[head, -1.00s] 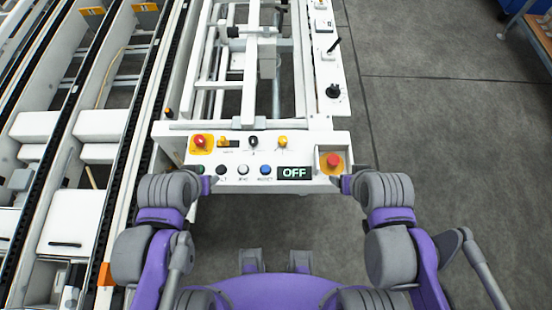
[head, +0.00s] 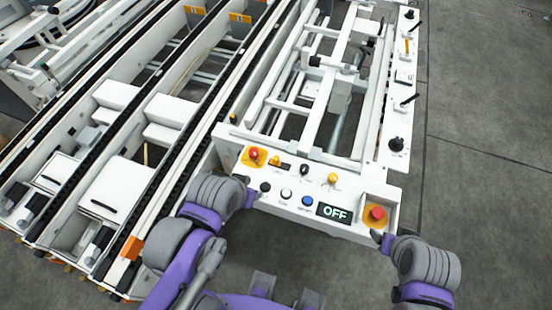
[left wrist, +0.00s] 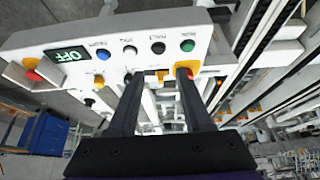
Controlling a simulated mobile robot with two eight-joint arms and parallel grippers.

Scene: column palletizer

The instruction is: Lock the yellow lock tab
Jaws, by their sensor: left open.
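The control panel (head: 345,190) is white and faces me in the head view. A small yellow tab (head: 282,166) in a dark slot sits beside the left emergency stop, and I take it for the lock tab. It also shows in the left wrist view (left wrist: 161,74), between my finger tips but farther off. My left gripper (left wrist: 158,77) is open and empty, pointing at the panel. In the head view, its wrist is at the panel's left front edge and its fingers are mostly hidden. My right gripper (head: 382,238) is by the panel's right front corner; its jaws are unclear.
Red emergency stops stand at the panel's left (head: 254,155) and right (head: 375,214). A yellow knob (head: 332,179), several buttons and an OFF display (head: 334,212) lie between them. Conveyor rails (head: 180,120) fill the left. Open grey floor (head: 480,100) lies right.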

